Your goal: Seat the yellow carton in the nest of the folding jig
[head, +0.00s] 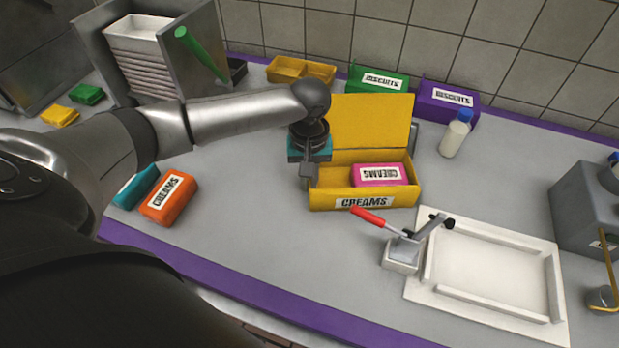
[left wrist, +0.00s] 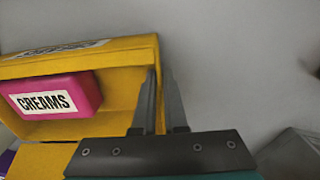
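The yellow carton (head: 331,202) stands on the grey bench with its lid (head: 372,120) raised at the back and a CREAMS label in front. A pink CREAMS pack (head: 381,175) lies inside it, also seen in the left wrist view (left wrist: 62,96). My left gripper (head: 309,176) is at the carton's left side wall. In the left wrist view its fingers (left wrist: 160,92) lie close together, one on each side of that wall, and appear closed on it. The folding jig (head: 492,272), a white plate with raised rails, is at front right; its nest is empty. My right gripper is not in view.
A clamp with a red handle (head: 372,218) stands at the jig's left edge, near the carton. A white bottle (head: 455,136) and green (head: 378,80) and purple (head: 447,101) biscuit boxes stand behind. Orange (head: 169,198) and teal packs lie left. A grey machine (head: 584,210) is right.

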